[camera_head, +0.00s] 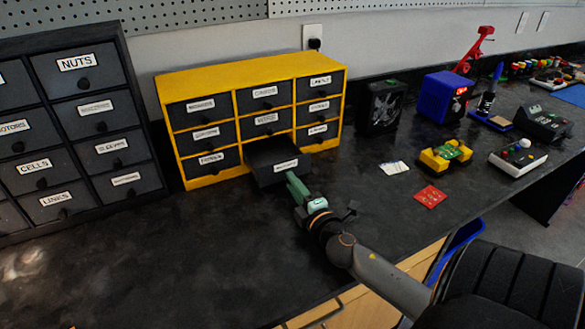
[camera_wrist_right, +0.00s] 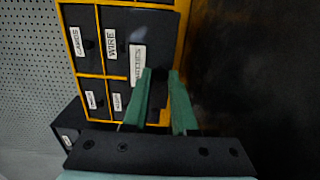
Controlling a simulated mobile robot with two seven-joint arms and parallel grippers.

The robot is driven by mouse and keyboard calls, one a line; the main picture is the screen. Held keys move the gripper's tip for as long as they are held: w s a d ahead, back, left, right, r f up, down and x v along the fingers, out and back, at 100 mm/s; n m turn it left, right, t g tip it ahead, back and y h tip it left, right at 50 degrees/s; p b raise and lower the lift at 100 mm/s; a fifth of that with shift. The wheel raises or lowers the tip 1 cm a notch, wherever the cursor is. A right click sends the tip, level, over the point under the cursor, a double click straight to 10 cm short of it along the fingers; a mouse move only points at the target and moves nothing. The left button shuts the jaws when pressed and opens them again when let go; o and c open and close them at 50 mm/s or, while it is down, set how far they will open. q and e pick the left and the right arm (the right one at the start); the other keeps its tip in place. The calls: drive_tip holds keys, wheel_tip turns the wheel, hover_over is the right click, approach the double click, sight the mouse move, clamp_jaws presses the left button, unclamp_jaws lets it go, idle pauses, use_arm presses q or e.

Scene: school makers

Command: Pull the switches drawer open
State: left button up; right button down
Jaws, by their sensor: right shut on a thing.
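The yellow cabinet (camera_head: 217,83) with black drawers stands on the dark bench. Its bottom-middle drawer, the switches drawer (camera_head: 268,178), sticks out well past the other fronts, so its open top shows. In the right wrist view the drawer's white label (camera_wrist_right: 138,65) reads roughly "SWITCHES". My right gripper (camera_head: 292,180) is at this drawer's front. In the right wrist view its green fingertips (camera_wrist_right: 160,75) are close together at the front beside the label, shut on the drawer's knob, which the fingers mostly hide. My left gripper is not in view.
A dark cabinet (camera_head: 137,147) with labelled drawers stands at the left. A black fan box (camera_head: 382,106), a blue box (camera_head: 442,99), a white card (camera_head: 394,168) and a red board (camera_head: 430,197) lie to the right. The bench in front of the cabinets is clear.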

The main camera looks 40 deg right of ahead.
drive_tip(key=c, duration=0.7)
unclamp_jaws()
drive_tip(key=b+v, duration=0.2)
drive_tip(key=v, duration=0.9)
drive_tip(key=shift+s+f, duration=0.1)
drive_tip(key=shift+s, duration=0.05)
drive_tip(key=shift+s+a, duration=0.15)
drive_tip(key=shift+s, duration=0.4)
